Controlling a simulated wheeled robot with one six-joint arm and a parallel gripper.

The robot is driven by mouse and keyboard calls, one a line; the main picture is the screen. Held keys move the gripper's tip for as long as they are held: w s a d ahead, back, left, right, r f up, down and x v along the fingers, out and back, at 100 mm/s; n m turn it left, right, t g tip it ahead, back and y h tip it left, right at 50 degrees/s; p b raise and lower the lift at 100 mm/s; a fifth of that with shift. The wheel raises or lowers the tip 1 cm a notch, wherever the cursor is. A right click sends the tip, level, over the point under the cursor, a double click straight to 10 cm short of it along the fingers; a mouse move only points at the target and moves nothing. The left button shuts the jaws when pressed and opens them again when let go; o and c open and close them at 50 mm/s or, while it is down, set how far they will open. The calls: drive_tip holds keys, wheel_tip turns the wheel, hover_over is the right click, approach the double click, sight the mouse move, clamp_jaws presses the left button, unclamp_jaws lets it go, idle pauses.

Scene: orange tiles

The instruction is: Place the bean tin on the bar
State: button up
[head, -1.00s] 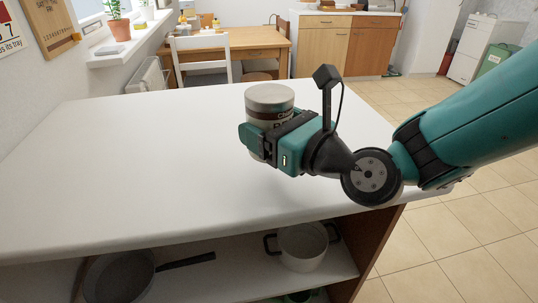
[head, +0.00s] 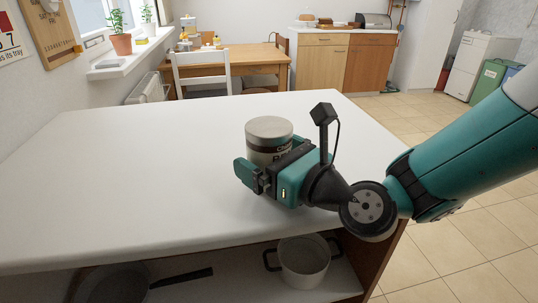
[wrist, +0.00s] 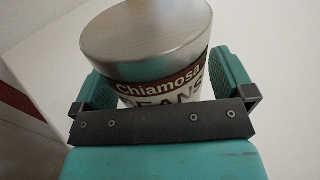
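The bean tin (head: 269,131), silver-topped with a dark label band, is upright at the white bar (head: 130,180), towards its right part. Its base is hidden behind my gripper, so contact with the top is not directly visible. My gripper (head: 262,168) is low over the bar, with its fingers on either side of the tin. In the wrist view the tin (wrist: 150,45) sits between the two teal fingers (wrist: 165,85), which are spread wide and look slightly apart from it.
The bar's left side is clear. Its front and right edges lie near my arm. A pot (head: 303,262) and a dark pan (head: 115,283) are on the shelf below. A white chair (head: 202,72) and wooden table (head: 250,58) stand beyond.

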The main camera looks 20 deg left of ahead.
drive_tip(key=shift+r, duration=0.15)
drive_tip(key=b+v, duration=0.5)
drive_tip(key=v, duration=0.6)
drive_tip(key=shift+b, duration=0.35)
drive_tip(key=shift+s+d, duration=0.2)
drive_tip(key=shift+d, duration=0.25)
drive_tip(key=shift+s+r+n+g, duration=0.15)
drive_tip(key=shift+s+n+g, duration=0.15)
drive_tip(key=shift+n, duration=0.5)
drive_tip(key=s+d+f+n+g+h, duration=0.3)
drive_tip(key=d+n+h, duration=0.3)
drive_tip(key=n, duration=0.8)
drive_tip(key=s+d+f+n+g+h, duration=0.2)
drive_tip(key=s+d+n+g+h, duration=0.2)
drive_tip(key=d+n, duration=0.8)
drive_tip(key=s+n+h, duration=0.2)
drive_tip(key=shift+s+d+f, duration=0.25)
drive_tip(key=shift+s+f, duration=0.05)
drive_tip(key=shift+f, duration=0.1)
